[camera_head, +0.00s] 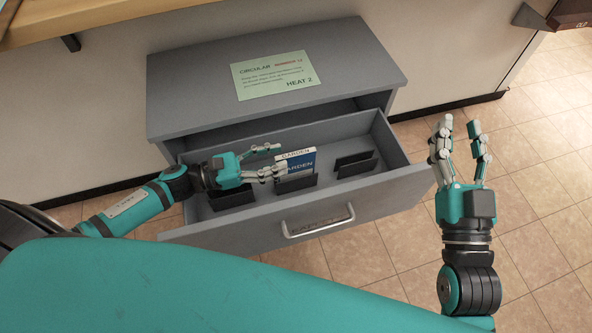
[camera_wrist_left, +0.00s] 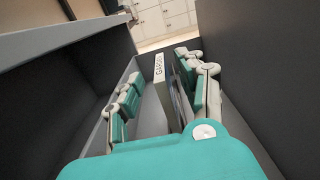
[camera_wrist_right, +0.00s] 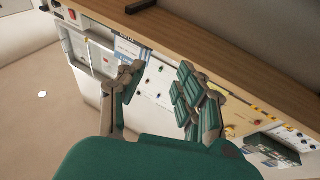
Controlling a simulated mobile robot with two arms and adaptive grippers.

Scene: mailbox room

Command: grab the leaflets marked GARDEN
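The GARDEN leaflets (camera_head: 301,163), blue with a white top band, stand upright in a holder in the open grey drawer (camera_head: 378,207). My left gripper (camera_head: 272,160) is inside the drawer, to the left of the leaflets, with its fingers pointing at them. In the left wrist view the white GARDEN edge (camera_wrist_left: 159,72) lies between the two spread fingers (camera_wrist_left: 160,90); I see no clear contact. My right gripper (camera_head: 459,140) is open and empty, right of the drawer; the right wrist view shows its fingers apart (camera_wrist_right: 160,90).
A green CIRCULAR sheet (camera_head: 275,77) lies on the cabinet top (camera_head: 200,85). Dark holders stand left (camera_head: 232,196) and right (camera_head: 355,164) of the leaflets. The drawer front has a metal handle (camera_head: 318,226). Tiled floor is free at the right.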

